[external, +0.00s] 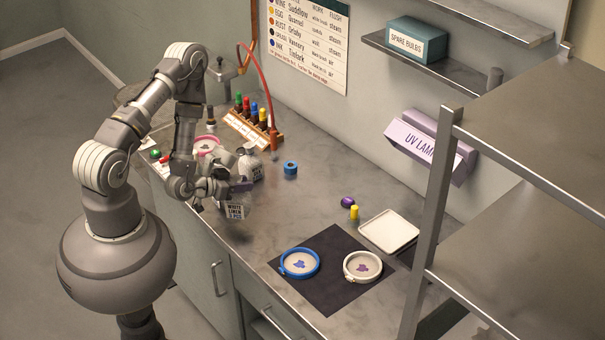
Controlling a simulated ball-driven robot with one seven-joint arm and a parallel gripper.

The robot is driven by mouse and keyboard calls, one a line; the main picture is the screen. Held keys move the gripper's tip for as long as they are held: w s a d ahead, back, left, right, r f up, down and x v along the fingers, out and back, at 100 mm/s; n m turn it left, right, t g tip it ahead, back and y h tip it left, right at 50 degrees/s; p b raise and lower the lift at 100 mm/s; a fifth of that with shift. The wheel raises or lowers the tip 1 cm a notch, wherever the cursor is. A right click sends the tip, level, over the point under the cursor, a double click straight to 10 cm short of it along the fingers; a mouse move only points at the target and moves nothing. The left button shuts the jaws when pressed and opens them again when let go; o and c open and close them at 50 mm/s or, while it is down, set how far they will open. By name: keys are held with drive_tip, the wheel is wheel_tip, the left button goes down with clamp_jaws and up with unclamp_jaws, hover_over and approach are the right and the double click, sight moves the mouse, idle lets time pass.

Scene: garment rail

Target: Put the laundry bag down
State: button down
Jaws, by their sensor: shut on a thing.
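A blue tape roll (290,168) and a rack of coloured bottles (253,124) stand behind. A pink hoop (207,146) lies left. To the right are a dark mat (330,300) with two hoops, a white tray (389,231) and a metal shelf frame (440,190). Bare counter lies between.

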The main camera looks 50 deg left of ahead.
drive_tip(key=shift+w+a+r+y, duration=0.1)
drive_tip(key=shift+w+y, duration=0.2)
drive_tip(key=shift+w, duration=0.05)
drive_tip(key=r+b+x, duration=0.1)
drive_tip(key=b+x, duration=0.9)
drive_tip(key=x, duration=0.6)
drive_tip(key=shift+w+a+n, duration=0.3)
drive_tip(key=shift+w+a, duration=0.15)
drive_tip(key=shift+w, duration=0.05)
drive_tip(key=c, duration=1.3)
unclamp_jaws()
drive_tip(key=shift+f+b, duration=0.1)
drive_tip(key=shift+b, duration=0.25)
drive_tip(key=o, duration=0.4)
drive_tip(key=shift+o, duration=0.2)
